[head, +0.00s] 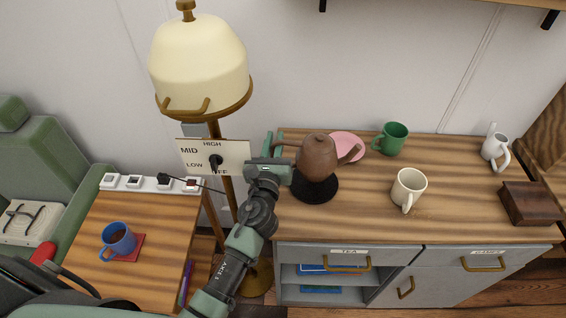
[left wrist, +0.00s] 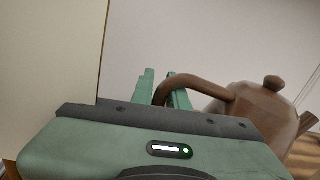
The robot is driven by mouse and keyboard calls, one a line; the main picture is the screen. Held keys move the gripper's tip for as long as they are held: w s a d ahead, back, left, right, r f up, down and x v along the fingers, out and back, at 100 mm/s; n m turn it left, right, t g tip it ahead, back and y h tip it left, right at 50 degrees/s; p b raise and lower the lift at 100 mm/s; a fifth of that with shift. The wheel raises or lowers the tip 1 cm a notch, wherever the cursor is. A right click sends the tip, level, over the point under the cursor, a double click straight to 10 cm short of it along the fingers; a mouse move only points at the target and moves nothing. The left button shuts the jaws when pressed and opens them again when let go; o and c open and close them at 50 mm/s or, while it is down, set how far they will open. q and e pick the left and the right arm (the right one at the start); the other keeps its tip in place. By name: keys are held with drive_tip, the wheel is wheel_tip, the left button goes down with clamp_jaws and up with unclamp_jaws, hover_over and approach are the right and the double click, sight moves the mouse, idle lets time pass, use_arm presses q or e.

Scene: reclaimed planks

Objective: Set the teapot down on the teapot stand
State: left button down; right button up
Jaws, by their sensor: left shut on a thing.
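The brown teapot (head: 319,158) is upright over the black round teapot stand (head: 318,194) on the wooden cabinet top. The teapot covers the back part of the stand. I cannot tell whether its base touches the stand or hangs just above it. My left gripper (head: 274,146) is at the teapot's left side, shut on its handle. In the left wrist view the curved handle of the teapot (left wrist: 275,108) passes between the fingers of my left gripper (left wrist: 164,90). My right gripper is in neither view.
A pink plate (head: 347,144) lies close behind the teapot, with a green mug (head: 392,138) beside it. A cream mug (head: 408,187), a white mug (head: 495,149) and a dark wooden box (head: 530,203) stand farther right. A lamp (head: 200,65) with a switch panel stands left of the cabinet.

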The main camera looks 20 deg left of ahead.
use_arm(q)
drive_tip(key=shift+f+b, duration=1.5)
drive_tip(key=shift+f, duration=0.95)
drive_tip(key=c, duration=1.5)
unclamp_jaws()
drive_tip(key=shift+f, duration=0.1)
drive_tip(key=shift+o, duration=0.5)
drive_tip(key=shift+s, duration=0.25)
drive_tip(key=s+d+b, duration=0.2)
drive_tip(key=s, duration=0.9)
drive_tip(key=shift+s+d, duration=0.15)
drive_tip(key=shift+s, duration=0.05)
